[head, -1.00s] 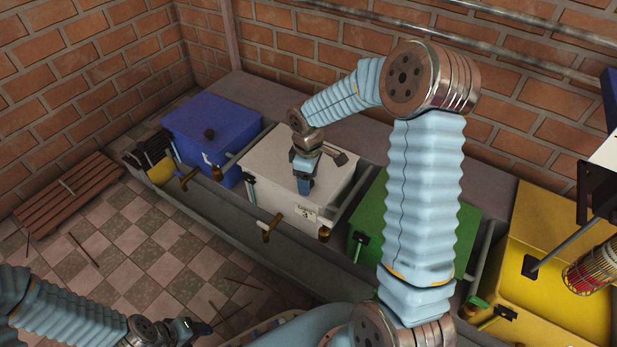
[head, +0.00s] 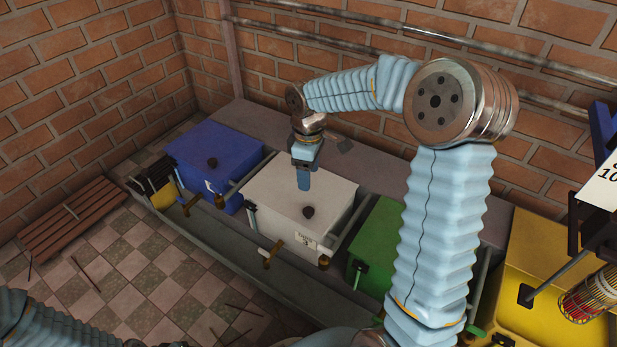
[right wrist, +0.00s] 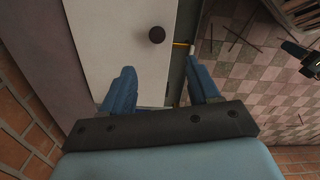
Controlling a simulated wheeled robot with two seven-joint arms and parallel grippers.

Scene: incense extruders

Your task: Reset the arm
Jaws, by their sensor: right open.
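My right arm reaches over the row of coloured boxes in the head view. My right gripper (head: 303,185) points down over the back part of the white box (head: 270,205), clear of its dark round knob (head: 308,212). In the right wrist view the two blue fingers (right wrist: 162,88) are apart with nothing between them, and the knob (right wrist: 157,34) shows beyond them. My left arm lies at the lower left of the head view. Its gripper (head: 172,344) is mostly cut off by the bottom edge.
A blue box (head: 212,150) stands left of the white one. A green box (head: 375,235) and a yellow box (head: 535,255) stand to the right, partly behind my right arm. Pipes (head: 400,32) run along the brick wall. A wooden slatted rack (head: 72,215) lies on the checkered floor.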

